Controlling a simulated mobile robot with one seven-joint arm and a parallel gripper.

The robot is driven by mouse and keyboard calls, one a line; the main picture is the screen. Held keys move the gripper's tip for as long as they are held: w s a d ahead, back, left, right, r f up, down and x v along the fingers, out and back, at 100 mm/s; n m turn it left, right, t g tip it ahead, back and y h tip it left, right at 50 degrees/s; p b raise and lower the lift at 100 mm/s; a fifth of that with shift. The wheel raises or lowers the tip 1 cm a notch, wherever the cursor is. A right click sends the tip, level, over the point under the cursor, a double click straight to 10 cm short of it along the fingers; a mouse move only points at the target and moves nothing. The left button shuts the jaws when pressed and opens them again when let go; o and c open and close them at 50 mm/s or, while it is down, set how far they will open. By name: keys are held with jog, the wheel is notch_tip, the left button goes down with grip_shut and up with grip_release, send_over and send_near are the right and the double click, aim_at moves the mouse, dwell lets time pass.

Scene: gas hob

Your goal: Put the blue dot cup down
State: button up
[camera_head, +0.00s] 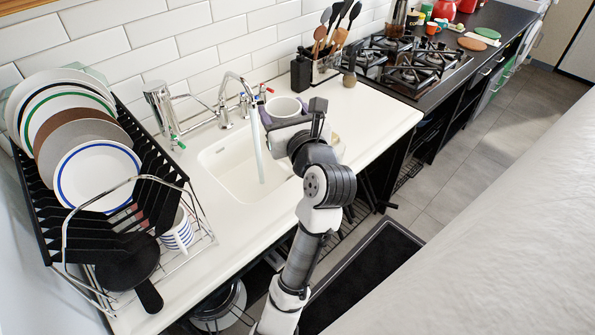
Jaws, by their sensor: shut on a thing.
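A pale round cup (284,107) is held at my gripper (291,121), above the back right edge of the sink. Its open mouth faces up. I cannot make out blue dots on it, as its lower side is hidden by the gripper. My gripper is shut on this cup, and the fingertips are mostly hidden by the hand. I cannot tell whether the cup's base touches the counter.
A tap (237,80) stands over the white sink (228,170), close left of the cup. A dish rack (185,190) holds plates and a blue-striped mug (178,233). A utensil holder (325,68) and gas hob (412,66) lie right. The counter (375,112) right of the sink is clear.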

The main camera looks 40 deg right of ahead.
notch_tip(320, 180, down, 20)
jog(key=shift+r+b, duration=0.1)
jog(key=shift+b, duration=0.6)
jog(key=shift+f, duration=0.2)
jog(key=o, duration=1.1)
